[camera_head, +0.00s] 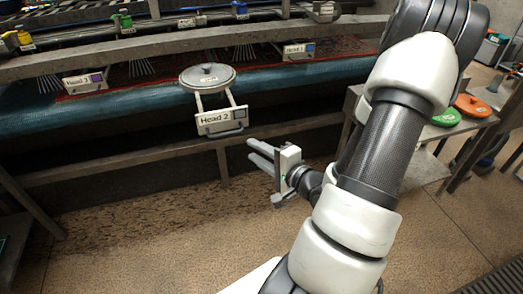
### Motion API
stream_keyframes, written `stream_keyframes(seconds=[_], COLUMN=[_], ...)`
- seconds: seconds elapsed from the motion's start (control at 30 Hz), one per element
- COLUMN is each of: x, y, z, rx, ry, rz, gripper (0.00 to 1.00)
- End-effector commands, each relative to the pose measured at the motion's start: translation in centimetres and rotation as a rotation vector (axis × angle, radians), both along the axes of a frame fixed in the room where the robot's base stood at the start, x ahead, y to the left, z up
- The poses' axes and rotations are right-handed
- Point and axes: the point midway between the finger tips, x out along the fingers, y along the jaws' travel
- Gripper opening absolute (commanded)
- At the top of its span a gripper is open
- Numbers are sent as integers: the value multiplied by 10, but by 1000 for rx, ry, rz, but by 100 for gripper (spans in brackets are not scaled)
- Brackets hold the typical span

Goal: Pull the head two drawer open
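The head two drawer (221,120) has a pale front labelled "Head 2" with a dark handle along its lower edge. It stands out from the machine's front on two pale rails. A round pale lid (208,78) sits behind and above the front. My gripper (254,152) is to the right of and below the drawer front, apart from it. Its two grey fingers point left and are spread, with nothing between them.
The drawers labelled Head 3 (85,83) and Head 1 (298,50) sit on either side. A steel beam (110,163) runs below the drawer. At right, a table holds an orange disc (472,105) and a green disc (446,117). The floor in front is clear.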

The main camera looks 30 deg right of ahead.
Motion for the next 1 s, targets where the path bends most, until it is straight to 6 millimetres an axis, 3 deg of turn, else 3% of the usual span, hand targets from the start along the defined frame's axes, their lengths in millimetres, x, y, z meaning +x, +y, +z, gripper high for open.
stream_keyframes(seconds=[0.03,0.37,1.0], x=[-4,-21,-14], y=[-1,-2,0], z=[10,7,4], rx=[7,1,-65], ry=[3,-1,35], rz=[-1,1,25], gripper=[29,29,29])
